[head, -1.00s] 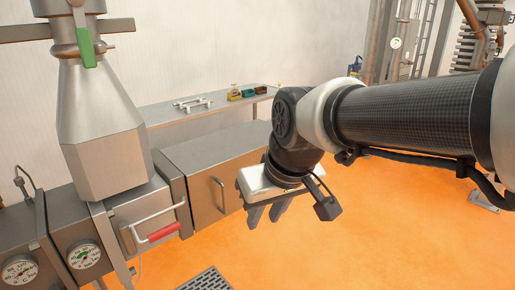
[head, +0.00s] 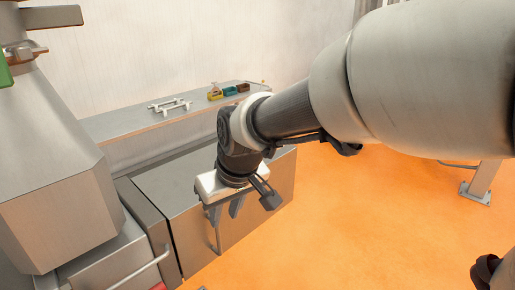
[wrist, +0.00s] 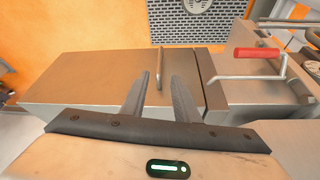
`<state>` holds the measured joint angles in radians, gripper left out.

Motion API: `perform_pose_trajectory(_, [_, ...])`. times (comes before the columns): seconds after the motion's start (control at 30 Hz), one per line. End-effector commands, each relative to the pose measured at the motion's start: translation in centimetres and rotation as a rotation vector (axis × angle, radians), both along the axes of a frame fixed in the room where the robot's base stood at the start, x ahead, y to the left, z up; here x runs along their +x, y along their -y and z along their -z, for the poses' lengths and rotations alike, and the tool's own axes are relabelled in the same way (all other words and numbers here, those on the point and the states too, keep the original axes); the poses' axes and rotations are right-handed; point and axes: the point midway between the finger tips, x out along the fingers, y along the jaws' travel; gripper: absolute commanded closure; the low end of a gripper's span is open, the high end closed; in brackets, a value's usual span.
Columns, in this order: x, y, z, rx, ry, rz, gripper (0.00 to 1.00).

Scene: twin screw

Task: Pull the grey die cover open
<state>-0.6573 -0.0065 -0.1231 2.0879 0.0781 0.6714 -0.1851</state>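The grey die cover (head: 265,195) is a closed metal box front with a thin bar handle (head: 218,241). It also shows in the wrist view (wrist: 75,83), where its handle (wrist: 159,62) stands out from the front face. My gripper (head: 224,217) is in front of the cover, above and close to the handle. In the wrist view my gripper (wrist: 159,76) is open and empty, its two fingers apart. The handle lines up with the gap between the fingertips, slightly beyond them. Whether they touch it cannot be told.
A grey hopper (head: 60,205) rises at the left. A back shelf (head: 125,122) holds a silver part and small coloured items. Open orange floor (head: 370,220) lies to the right.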

Motion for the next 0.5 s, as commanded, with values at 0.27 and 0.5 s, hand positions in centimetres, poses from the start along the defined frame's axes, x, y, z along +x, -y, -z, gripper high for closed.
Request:
perform_pose_trajectory(0.27, [1.8, -1.4, 6.1, -0.005, -0.004, -0.001, 0.72])
perform_pose_trajectory(0.5, [3.3, -2.5, 10.4, -0.004, -0.003, -0.001, 0.72])
